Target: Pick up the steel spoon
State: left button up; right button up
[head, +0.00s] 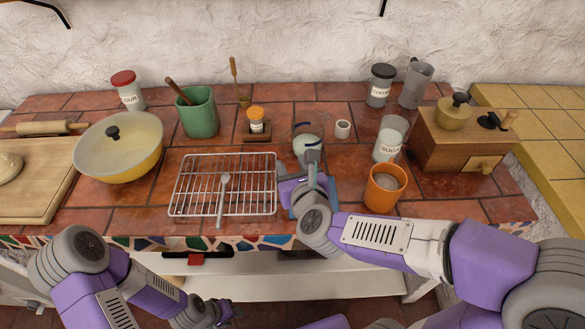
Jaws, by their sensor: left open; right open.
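The steel spoon (221,203) lies on the wire cooling rack (183,190), its bowl toward the back and its handle reaching the rack's front edge. My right gripper (313,165) is open, to the right of the rack and spoon, over a blue item and close in front of a pale cup with a blue rim (307,146). Its fingers overlap that cup's lower part in the picture, and I cannot tell if they touch. My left gripper (222,312) is low, below the counter's front edge, apart from the spoon; it is open.
An orange mug (385,189) stands right of my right gripper. A yellow lidded bowl (120,165) is left of the rack. Bare tiles lie in front of the bowl.

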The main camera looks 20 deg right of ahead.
aim_at(225, 177)
jog(key=z, duration=0.1)
jog(key=k, duration=1)
jog(key=u, duration=0.1)
